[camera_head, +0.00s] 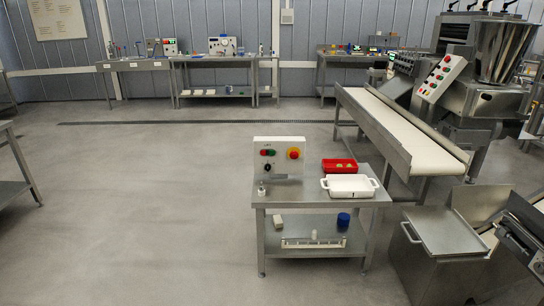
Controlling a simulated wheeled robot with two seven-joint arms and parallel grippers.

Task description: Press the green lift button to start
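A white control box (260,168) stands upright at the back left of a small steel table in the middle of the view. Small dark lettering, too small to read surely, is at its top. Its green button (271,153) sits on the upper front, close beside a red button (264,153). A larger red knob on a yellow disc (294,153) is to their right. Neither of my grippers is in view, and nothing covers the box's front.
The steel table (318,201) also bears a red tray (339,165) and a white dish (349,185); its lower shelf holds a blue pot (343,220). A conveyor (395,124) and a steel machine with another button panel (440,77) stand right. The floor (150,190) in front and left is clear.

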